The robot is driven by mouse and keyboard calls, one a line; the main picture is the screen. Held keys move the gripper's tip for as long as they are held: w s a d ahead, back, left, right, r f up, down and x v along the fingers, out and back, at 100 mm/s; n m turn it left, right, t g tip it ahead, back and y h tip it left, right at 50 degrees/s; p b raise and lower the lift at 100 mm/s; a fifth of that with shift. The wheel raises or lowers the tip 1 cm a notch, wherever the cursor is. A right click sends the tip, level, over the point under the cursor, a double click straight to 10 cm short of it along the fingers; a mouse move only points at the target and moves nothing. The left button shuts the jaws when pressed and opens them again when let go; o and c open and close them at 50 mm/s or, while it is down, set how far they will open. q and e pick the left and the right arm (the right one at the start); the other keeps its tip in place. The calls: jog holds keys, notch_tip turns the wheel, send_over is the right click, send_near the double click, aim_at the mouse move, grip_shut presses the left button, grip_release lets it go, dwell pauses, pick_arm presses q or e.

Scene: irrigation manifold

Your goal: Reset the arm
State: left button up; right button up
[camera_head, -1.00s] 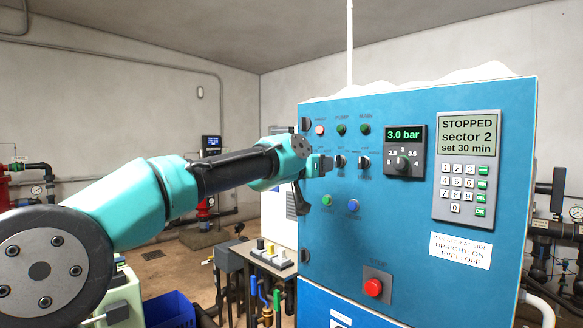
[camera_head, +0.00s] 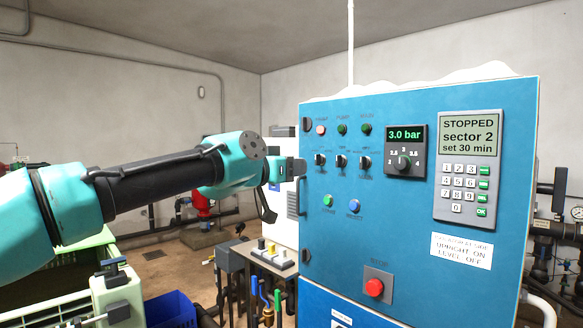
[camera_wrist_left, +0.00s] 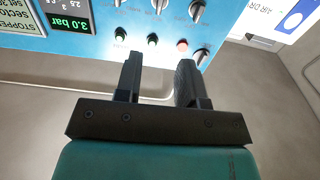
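My left arm is teal and black and comes in from the left in the head view. Its gripper (camera_head: 284,190) is at the left edge of the blue control cabinet (camera_head: 400,240), apart from the panel switches. In the left wrist view the two dark fingers (camera_wrist_left: 159,64) stand apart with nothing between them. The three black selector switches, such as the leftmost one (camera_head: 319,160), are all uncovered. The controller (camera_head: 467,160) reads "STOPPED sector 2 set 30 min". The pressure display (camera_head: 405,135) reads 3.0 bar. My right gripper is not in view.
A red button (camera_head: 374,288) sits low on the cabinet, below green and blue buttons. A blue bin (camera_head: 170,310) and a pale green crate (camera_head: 60,290) stand below my arm. A bench (camera_head: 262,262) with coloured levers stands left of the cabinet.

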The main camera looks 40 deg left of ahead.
pick_arm(q)
jog(key=w+d+f+g, duration=0.2)
jog(key=w+d+f, duration=0.15)
jog(key=f, duration=0.75)
jog(key=w+d+f+g, duration=0.2)
jog(key=w+f, duration=0.3)
jog(key=f, duration=0.6)
jog(key=w+d+f+g, duration=0.2)
jog(key=w+f, duration=0.3)
jog(key=f, duration=0.7)
jog(key=s+d+f+n+g+h, duration=0.1)
jog(key=s+d+f+g, duration=0.15)
jog(key=f, duration=1.15)
jog(key=s+d+f+g, duration=0.2)
jog(key=s+f, duration=0.1)
jog(key=f, duration=0.4)
jog(key=s+d+f+n+g, duration=0.1)
jog(key=s+d+f, duration=0.15)
jog(key=f, duration=0.45)
jog(key=s+d+f+g, duration=0.15)
jog(key=s+f, duration=0.25)
jog(key=f, duration=0.4)
jog(key=s+d+f+g+h, duration=0.1)
jog(key=s+d+f+g, duration=0.3)
jog(key=s+f, duration=0.7)
jog(key=s, duration=0.4)
jog(key=shift+s+f+n, duration=0.25)
jog(key=shift+n, duration=0.15)
jog(key=shift+c, duration=0.4)
